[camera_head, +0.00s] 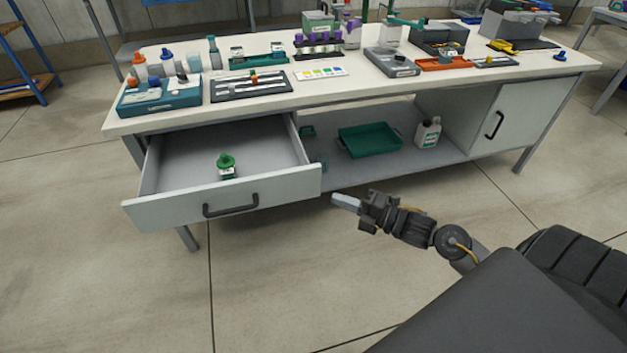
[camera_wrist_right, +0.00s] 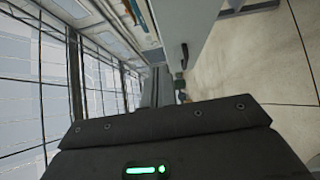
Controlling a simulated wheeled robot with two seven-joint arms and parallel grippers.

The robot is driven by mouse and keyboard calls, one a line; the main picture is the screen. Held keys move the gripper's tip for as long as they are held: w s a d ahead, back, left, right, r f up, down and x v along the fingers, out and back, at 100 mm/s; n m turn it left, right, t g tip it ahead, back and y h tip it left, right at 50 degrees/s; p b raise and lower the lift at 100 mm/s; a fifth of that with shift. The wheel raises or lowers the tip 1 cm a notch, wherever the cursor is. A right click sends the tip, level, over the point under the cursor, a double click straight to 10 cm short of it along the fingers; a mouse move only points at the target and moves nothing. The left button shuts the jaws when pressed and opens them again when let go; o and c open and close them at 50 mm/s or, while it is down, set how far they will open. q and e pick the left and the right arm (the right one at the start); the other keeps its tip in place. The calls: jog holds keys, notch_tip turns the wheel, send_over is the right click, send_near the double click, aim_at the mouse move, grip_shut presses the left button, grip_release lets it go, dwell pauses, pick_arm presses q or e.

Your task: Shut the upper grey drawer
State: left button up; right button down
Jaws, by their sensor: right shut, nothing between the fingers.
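The upper grey drawer (camera_head: 165,211) is pulled out at the left of the bench in the head view. Its dark bar handle (camera_head: 231,206) is on the front panel. A small bottle with a green cap (camera_head: 227,166) stands inside the drawer. My right gripper (camera_head: 340,201) is shut and empty, just right of the drawer front's right end and apart from the handle. In the right wrist view the gripper housing fills the lower part and the fingertips cannot be made out. My left gripper is not in view.
The bench top (camera_head: 350,92) carries bottles, trays and instruments. An open shelf below holds a green tray (camera_head: 369,139) and a white jug (camera_head: 428,133). A closed cabinet door (camera_head: 514,117) is at the right. The floor in front of the bench is clear.

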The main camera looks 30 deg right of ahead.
send_near(295, 172)
jog(key=a, duration=0.4)
jog(key=w, duration=0.1)
jog(key=w+d, duration=0.1)
jog(key=w, duration=0.1)
jog(key=shift+w+f, duration=0.1)
jog(key=shift+w, duration=0.25)
jog(key=shift+w+d, duration=0.15)
jog(key=shift+w, duration=0.3)
